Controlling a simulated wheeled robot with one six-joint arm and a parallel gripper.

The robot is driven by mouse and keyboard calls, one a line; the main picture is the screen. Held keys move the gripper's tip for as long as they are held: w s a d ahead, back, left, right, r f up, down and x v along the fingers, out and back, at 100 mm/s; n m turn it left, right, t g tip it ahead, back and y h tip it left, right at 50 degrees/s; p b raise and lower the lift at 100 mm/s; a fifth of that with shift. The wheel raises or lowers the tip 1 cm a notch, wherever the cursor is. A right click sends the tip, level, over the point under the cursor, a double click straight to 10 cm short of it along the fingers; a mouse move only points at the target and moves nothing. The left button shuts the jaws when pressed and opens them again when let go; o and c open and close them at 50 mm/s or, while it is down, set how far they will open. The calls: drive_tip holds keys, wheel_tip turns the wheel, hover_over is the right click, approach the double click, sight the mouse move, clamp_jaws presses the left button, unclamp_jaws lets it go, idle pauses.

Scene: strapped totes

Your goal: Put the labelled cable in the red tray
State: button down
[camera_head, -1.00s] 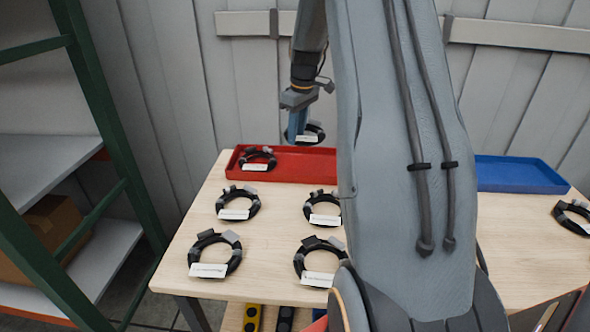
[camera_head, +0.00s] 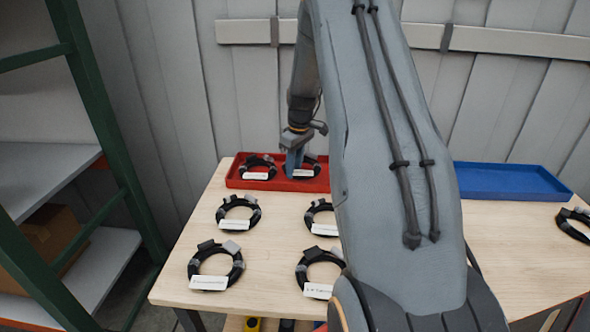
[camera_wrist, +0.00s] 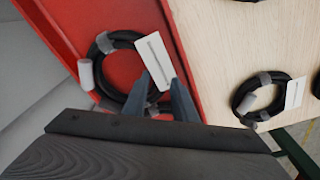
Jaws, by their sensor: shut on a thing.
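The red tray (camera_head: 234,180) is at the back left of the table. My gripper (camera_head: 292,168) reaches down into its middle, shut on a black coiled cable (camera_head: 313,164) with a white label. In the wrist view, the fingers (camera_wrist: 163,84) meet at the white label (camera_wrist: 153,60) on the held cable (camera_wrist: 108,88), over the red tray floor (camera_wrist: 130,15). The cable is low in the tray; I cannot tell if it touches the floor. Another labelled cable coil (camera_head: 258,172) lies in the tray to the left. The label text is too small to read.
Several similar labelled coils lie on the wooden table (camera_head: 270,255) in front, including a near-left coil (camera_head: 215,267) and one at the right edge (camera_head: 575,222). A blue tray (camera_head: 510,182) stands empty at the back right. A green-framed shelf (camera_head: 95,95) stands left.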

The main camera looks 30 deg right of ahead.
drive_tip(key=shift+f, duration=0.65)
drive_tip(key=shift+f, duration=0.1)
drive_tip(key=shift+f, duration=0.25)
drive_tip(key=c, duration=1.4)
unclamp_jaws()
drive_tip(key=shift+c, duration=0.2)
drive_tip(key=shift+r, duration=0.1)
